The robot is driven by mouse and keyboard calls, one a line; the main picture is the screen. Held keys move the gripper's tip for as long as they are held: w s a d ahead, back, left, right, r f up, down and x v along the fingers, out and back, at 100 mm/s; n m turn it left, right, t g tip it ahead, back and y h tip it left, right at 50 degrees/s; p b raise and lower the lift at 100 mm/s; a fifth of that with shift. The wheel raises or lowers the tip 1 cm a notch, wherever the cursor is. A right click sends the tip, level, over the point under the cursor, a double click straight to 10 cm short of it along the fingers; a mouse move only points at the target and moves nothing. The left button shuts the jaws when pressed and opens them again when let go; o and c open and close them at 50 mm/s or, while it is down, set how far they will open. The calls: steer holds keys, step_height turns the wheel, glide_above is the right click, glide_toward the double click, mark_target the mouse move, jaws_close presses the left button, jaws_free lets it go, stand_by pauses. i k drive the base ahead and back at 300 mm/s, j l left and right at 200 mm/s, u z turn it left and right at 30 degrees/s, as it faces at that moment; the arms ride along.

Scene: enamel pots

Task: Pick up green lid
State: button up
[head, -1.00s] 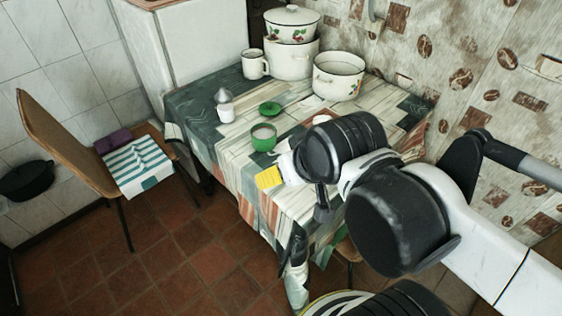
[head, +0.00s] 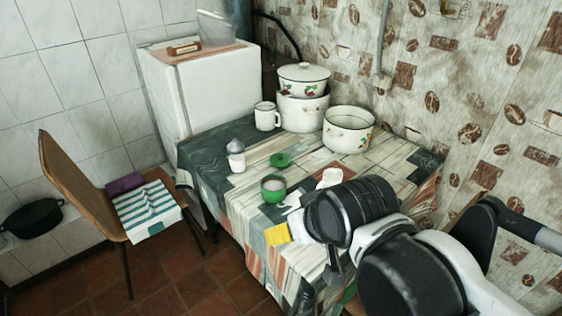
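The green lid (head: 280,160) is small and round and lies on the table (head: 222,195), behind the green cup. The green cup (head: 273,189) stands upright and shows a pale inside. My gripper (head: 335,270) is at the lower right, over the table's near side, in front of and to the right of the lid and apart from it. A dark part of it points down; my black and white arm hides most of it. I cannot tell whether its fingers are open or shut.
A white shaker (head: 236,160), white mug (head: 267,117), lidded pot (head: 303,85) and open white pot (head: 348,130) surround the lid. A white item (head: 330,177) is partly behind my arm. A yellow piece (head: 277,234) is near the front edge. A chair (head: 85,190) stands left.

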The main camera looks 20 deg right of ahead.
mark_target(279, 160)
steer(key=i+j+z, duration=0.7)
steer(key=j+z, duration=0.2)
